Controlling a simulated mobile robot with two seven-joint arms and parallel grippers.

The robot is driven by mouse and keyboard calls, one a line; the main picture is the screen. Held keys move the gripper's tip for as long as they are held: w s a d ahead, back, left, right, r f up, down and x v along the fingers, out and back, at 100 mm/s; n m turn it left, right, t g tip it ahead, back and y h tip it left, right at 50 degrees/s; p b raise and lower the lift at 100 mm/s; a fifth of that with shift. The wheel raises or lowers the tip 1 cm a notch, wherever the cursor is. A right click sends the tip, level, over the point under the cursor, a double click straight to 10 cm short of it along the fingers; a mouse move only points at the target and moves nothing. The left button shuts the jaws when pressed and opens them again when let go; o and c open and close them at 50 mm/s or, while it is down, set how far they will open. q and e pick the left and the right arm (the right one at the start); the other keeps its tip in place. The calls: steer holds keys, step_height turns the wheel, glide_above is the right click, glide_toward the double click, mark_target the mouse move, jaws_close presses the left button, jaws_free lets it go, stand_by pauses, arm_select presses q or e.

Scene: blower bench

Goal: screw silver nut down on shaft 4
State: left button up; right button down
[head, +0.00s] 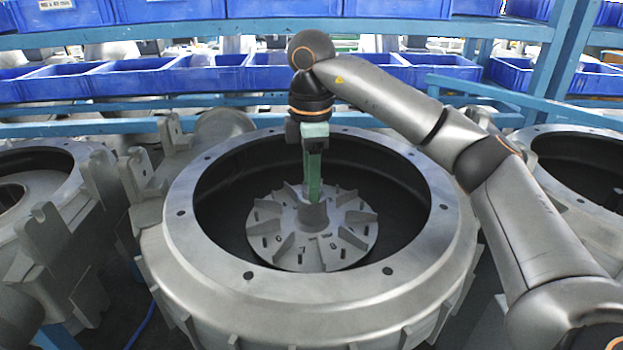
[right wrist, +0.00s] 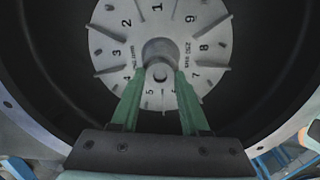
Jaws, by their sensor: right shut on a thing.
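A round silver nut (head: 313,215) sits at the hub of the finned silver impeller (head: 275,240), inside the middle blower housing (head: 205,258). My right gripper (head: 314,198) reaches straight down into the housing, its green fingers at the nut. In the right wrist view the two fingertips (right wrist: 160,76) are shut on the nut (right wrist: 160,72), one on each side. The shaft under it is hidden, so I cannot tell how far down the nut sits. The impeller face carries printed numbers. My left gripper is not in view.
The raised housing rim with bolt holes surrounds my right gripper. Other housings stand at the left (head: 42,150) and right (head: 575,140). Blue bins (head: 140,82) line the shelves behind, with blue rails (head: 80,130) in front. There is open dark space around the impeller.

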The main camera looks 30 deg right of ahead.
steer(key=m, duration=0.3)
steer(key=c, duration=0.7)
jaws_free()
steer(key=n, duration=0.5)
steer(key=shift+n, duration=0.4)
steer(key=n, duration=1.2)
steer(key=shift+n, duration=0.3)
steer(key=n, duration=0.6)
steer(key=shift+n, duration=0.3)
